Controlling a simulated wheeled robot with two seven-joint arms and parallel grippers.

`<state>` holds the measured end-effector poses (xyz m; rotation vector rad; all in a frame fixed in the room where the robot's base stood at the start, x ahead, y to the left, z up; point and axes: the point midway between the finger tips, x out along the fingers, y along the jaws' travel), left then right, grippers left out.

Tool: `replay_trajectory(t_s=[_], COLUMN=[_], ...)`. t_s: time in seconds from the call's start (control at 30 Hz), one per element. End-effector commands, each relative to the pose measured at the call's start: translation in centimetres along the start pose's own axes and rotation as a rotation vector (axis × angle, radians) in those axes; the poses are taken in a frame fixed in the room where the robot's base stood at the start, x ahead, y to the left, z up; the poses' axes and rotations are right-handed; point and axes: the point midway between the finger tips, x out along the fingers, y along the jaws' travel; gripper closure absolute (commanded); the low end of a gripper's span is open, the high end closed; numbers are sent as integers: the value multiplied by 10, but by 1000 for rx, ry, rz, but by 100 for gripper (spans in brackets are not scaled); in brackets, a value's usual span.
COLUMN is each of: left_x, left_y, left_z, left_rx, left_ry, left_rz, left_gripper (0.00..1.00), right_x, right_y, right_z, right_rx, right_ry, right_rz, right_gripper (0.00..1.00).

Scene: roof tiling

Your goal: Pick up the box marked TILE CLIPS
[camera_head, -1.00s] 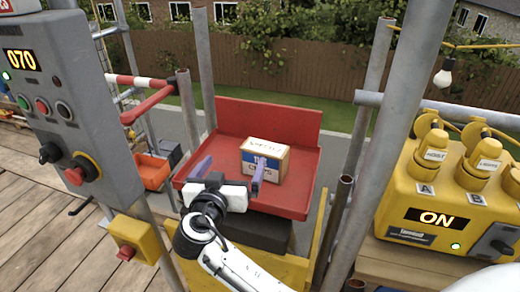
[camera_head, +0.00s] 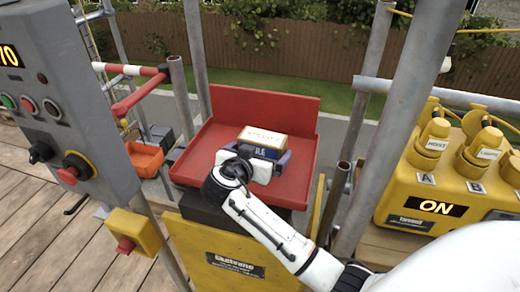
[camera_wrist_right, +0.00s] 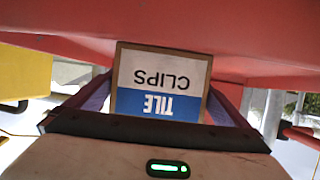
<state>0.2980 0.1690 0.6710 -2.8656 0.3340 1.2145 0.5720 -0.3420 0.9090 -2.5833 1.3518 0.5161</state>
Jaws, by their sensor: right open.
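The box marked TILE CLIPS (camera_head: 262,138), cardboard with a white and blue label, sits on the red tray (camera_head: 194,174). In the right wrist view the box (camera_wrist_right: 162,75) shows its label upside down, between the two purple fingers. My right gripper (camera_head: 258,157) is open, with one finger on each side of the box. Its body hides the lower front of the box in the head view. I cannot tell whether the fingers touch the box. My left gripper is not in view.
The red tray has a raised back wall and low sides. Scaffold poles (camera_head: 371,115) stand to its right, with a yellow switch box (camera_head: 400,190) beyond. A grey control panel (camera_head: 75,110) and an orange bin (camera_head: 146,157) are on the left.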

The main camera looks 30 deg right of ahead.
Motion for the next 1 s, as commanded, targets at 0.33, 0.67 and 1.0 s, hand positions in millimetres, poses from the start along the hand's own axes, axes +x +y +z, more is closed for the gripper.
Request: replay_trajectory(t_s=[0.33, 0.67, 1.0], left_x=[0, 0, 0], left_y=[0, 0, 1], left_z=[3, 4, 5], left_rx=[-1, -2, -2], left_ry=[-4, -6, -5], left_rz=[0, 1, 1], left_gripper=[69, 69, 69], right_x=[6, 5, -2], right_y=[2, 1, 0], right_z=[0, -3, -22], right_rx=[1, 3, 9], right_ry=[0, 5, 7], right_rz=[-1, -2, -4], right_gripper=[5, 48, 48])
